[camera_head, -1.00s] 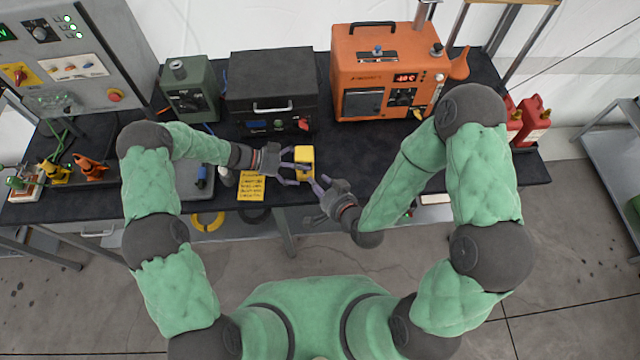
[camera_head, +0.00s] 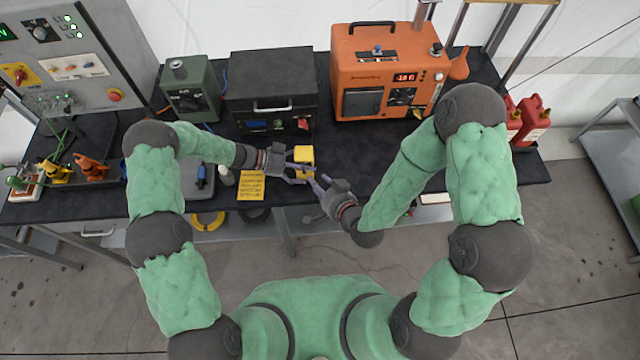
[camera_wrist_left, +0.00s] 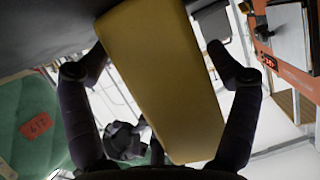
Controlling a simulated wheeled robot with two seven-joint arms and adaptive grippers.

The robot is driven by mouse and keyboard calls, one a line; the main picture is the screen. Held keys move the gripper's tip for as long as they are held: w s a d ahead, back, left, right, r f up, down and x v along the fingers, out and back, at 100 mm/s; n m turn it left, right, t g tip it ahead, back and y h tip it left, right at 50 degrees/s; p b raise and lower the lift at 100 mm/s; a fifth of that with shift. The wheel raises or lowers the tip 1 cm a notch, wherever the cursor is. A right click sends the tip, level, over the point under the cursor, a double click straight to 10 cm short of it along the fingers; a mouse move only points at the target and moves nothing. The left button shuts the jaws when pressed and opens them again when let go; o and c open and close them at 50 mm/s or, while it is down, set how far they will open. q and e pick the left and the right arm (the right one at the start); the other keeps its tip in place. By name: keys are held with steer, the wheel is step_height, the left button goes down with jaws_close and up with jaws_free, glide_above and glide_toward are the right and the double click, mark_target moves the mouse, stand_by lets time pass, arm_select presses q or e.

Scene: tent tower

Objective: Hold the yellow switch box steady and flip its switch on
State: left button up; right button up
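The yellow switch box (camera_head: 304,154) is near the front edge of the black bench. In the left wrist view its plain yellow side (camera_wrist_left: 165,75) fills the space between my left fingers. My left gripper (camera_head: 301,174) is open at the box's near side; its fingers hide the box's lower part. In the left wrist view a gap shows between the box and the right-hand finger; I cannot tell whether the other finger touches it. My right gripper (camera_head: 314,199) looks open and empty, just right of and nearer than the box. The switch itself cannot be made out.
A yellow note (camera_head: 251,185) lies on the bench (camera_head: 360,165) left of the box. A black case (camera_head: 272,85) and an orange machine (camera_head: 388,75) stand behind. A white bottle (camera_head: 226,175) stands left of the note. The bench right of the box is clear.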

arm_select(q)
steer(key=shift+w+f, duration=0.1)
steer(key=shift+f, duration=0.05)
steer(key=v, duration=1.2)
